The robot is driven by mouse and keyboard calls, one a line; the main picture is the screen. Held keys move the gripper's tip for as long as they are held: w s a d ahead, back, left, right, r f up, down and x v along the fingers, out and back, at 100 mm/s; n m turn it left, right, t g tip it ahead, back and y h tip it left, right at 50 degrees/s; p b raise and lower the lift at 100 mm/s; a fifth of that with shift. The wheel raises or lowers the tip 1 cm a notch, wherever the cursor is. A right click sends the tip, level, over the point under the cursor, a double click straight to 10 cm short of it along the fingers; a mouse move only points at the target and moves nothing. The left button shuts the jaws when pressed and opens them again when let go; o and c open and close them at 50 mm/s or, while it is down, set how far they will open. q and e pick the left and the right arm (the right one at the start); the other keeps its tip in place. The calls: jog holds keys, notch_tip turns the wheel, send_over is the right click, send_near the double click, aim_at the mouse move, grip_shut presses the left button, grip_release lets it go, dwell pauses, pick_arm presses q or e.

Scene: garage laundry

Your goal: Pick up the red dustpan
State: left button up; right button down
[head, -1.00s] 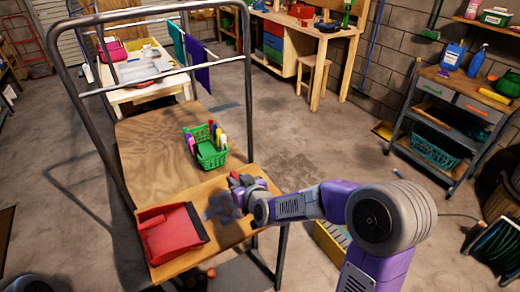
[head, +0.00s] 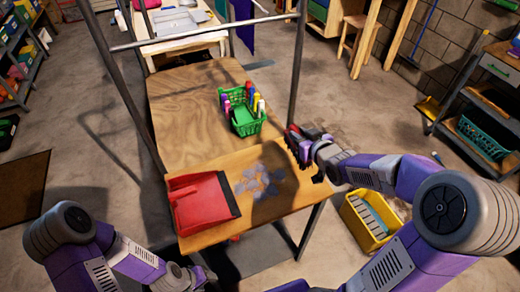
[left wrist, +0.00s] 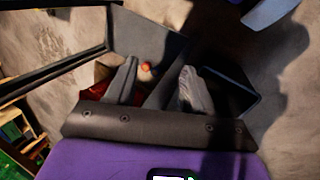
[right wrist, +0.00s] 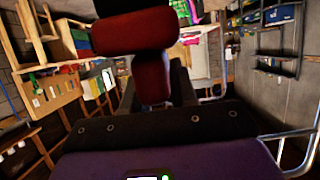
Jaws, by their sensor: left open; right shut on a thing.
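The red dustpan (head: 200,203) lies on the front part of the wooden cart top, its dark lip facing right. Its red also shows in the left wrist view (left wrist: 97,88), partly hidden behind a finger. My left gripper (head: 197,277) is open and empty, low in front of the cart's near edge, apart from the dustpan. Its two fingers show spread in the left wrist view (left wrist: 160,82). My right gripper (head: 303,148) is shut on a red and black thing, which looks like a brush (right wrist: 150,45), above the cart's right edge. The gripper hides part of it.
The wooden cart top (head: 190,125) carries a green basket (head: 246,122) with several coloured bottles. A patch of greyish litter (head: 262,180) lies right of the dustpan. Metal rails (head: 205,35) rise around the cart. A yellow bin (head: 368,222) stands on the floor at right.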

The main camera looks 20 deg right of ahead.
pick_arm(q)
jog(key=w+a+r+n+t+y, duration=0.1)
jog(key=w+a+r+t+y, duration=0.15)
jog(key=w+a, duration=0.85)
jog(key=w+a+r+t+y, duration=0.1)
jog(key=w+a+r+t, duration=0.15)
jog(key=w+r, duration=0.65)
jog(key=w+a+r+t, duration=0.1)
jog(key=w+a+r, duration=0.35)
jog(key=r, duration=0.75)
notch_tip(320, 180, up, 13)
jog(key=m+g, duration=0.7)
jog(key=m, duration=1.4)
send_over(188, 190)
jog(key=d, duration=0.2)
jog(key=shift+s+a+f+h, duration=0.15)
jog(key=shift+s+a+h, duration=0.1)
jog(key=shift+h, duration=0.1)
jog(key=shift+w+a+r+y, duration=0.2)
jog(key=shift+a+r+y, duration=0.05)
jog(key=shift+a+y, duration=0.35)
jog(key=shift+a+f, duration=0.1)
jog(key=shift+f, duration=0.2)
notch_tip(188, 190, down, 11)
jog(key=shift+w+f, duration=0.1)
jog(key=shift+f, duration=0.1)
